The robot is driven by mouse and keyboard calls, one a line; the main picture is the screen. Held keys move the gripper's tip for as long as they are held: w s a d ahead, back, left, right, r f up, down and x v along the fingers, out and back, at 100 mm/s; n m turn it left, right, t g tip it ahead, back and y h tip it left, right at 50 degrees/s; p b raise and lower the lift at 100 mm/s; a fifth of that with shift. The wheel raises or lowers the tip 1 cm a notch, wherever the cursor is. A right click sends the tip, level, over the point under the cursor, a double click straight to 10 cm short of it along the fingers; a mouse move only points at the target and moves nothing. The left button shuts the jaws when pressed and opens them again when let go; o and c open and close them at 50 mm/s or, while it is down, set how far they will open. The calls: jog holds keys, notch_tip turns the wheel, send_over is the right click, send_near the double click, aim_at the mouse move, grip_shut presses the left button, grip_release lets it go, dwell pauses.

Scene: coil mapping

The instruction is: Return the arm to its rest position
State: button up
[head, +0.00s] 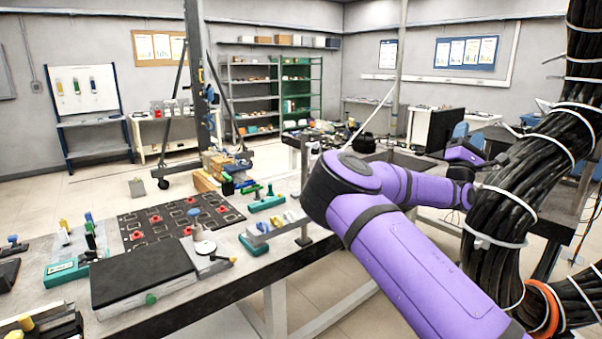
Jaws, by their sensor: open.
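My purple arm (415,265) rises from the lower right to a dark elbow joint in the middle of the head view. From there my forearm runs back to the right, to purple wrist links (462,172) beside a thick black cable bundle. I cannot make out my gripper's fingers; the end of the arm is hidden or too small to tell there. The arm passes in front of the right part of the workbench (275,252). I cannot tell whether it touches anything.
The workbench holds a black board with red parts (170,220), a flat black box (143,277) and several small coloured fixtures. The black cable bundle (520,180) fills the right side, close to my wrist. Open floor (90,200) lies behind the bench, with shelves (270,95) at the back.

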jog(key=s+d+f+m+g+h, duration=0.2)
jog(key=s+d+m+g+h, duration=0.6)
jog(key=s+d+m+g, duration=0.85)
jog(key=s+a+f+m+g+y, duration=0.3)
jog(key=s+f+m+g+y, duration=0.25)
jog(key=s+g+y, duration=0.45)
jog(key=s+a+r+n+t+y, duration=0.1)
jog(key=s+a+r+t+y, duration=0.1)
jog(key=s+a+y, duration=0.2)
jog(key=s+a+r+t+y, duration=0.2)
jog(key=s+a+y, duration=0.3)
jog(key=s+a, duration=0.5)
jog(key=s+a+r+n+t+y, duration=0.1)
jog(key=s+a+t+y, duration=0.3)
jog(key=a, duration=1.1)
jog(key=s+r, duration=0.1)
jog(key=s, duration=0.2)
jog(key=shift+a+n+y, duration=0.2)
jog(key=shift+n+y, duration=0.1)
jog(key=shift+y, duration=0.1)
